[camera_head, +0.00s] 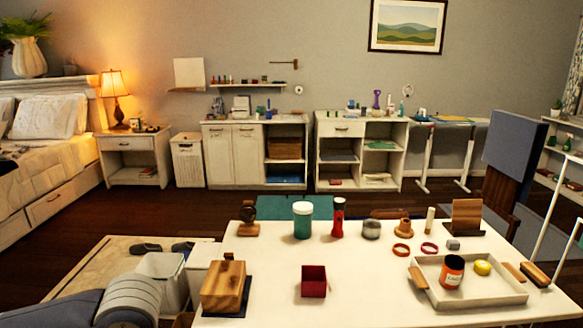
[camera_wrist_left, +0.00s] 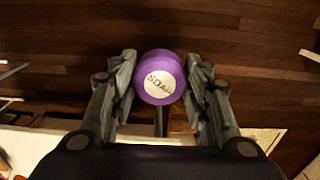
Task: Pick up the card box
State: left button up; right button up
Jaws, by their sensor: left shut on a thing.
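No box in view is clearly marked as the card box. A small dark red box (camera_head: 313,282) stands on the white table near its front. A wooden box (camera_head: 224,286) with a small knob on top sits to its left on a dark base. My left gripper (camera_wrist_left: 161,88) is shut on a purple cylinder marked "SOAP" (camera_wrist_left: 160,66), seen end-on between its fingers in the left wrist view. In the head view only my left arm shows, at the lower left; its gripper is out of frame. My right gripper is in neither view.
The white table (camera_head: 380,305) also holds a teal jar (camera_head: 302,220), a red flashlight (camera_head: 338,218), red rings and a tray (camera_head: 470,298) with an orange-labelled jar and a yellow thing. White bins (camera_head: 168,280) stand left of the table. Dark wood floor lies beyond.

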aim_at(313, 278)
jog(key=i+l, duration=0.1)
jog(key=i, duration=0.4)
jog(key=i+l, duration=0.15)
jog(key=i, duration=0.35)
jog(key=k+j, duration=0.1)
jog(key=j, duration=0.15)
jog(key=k, duration=0.4)
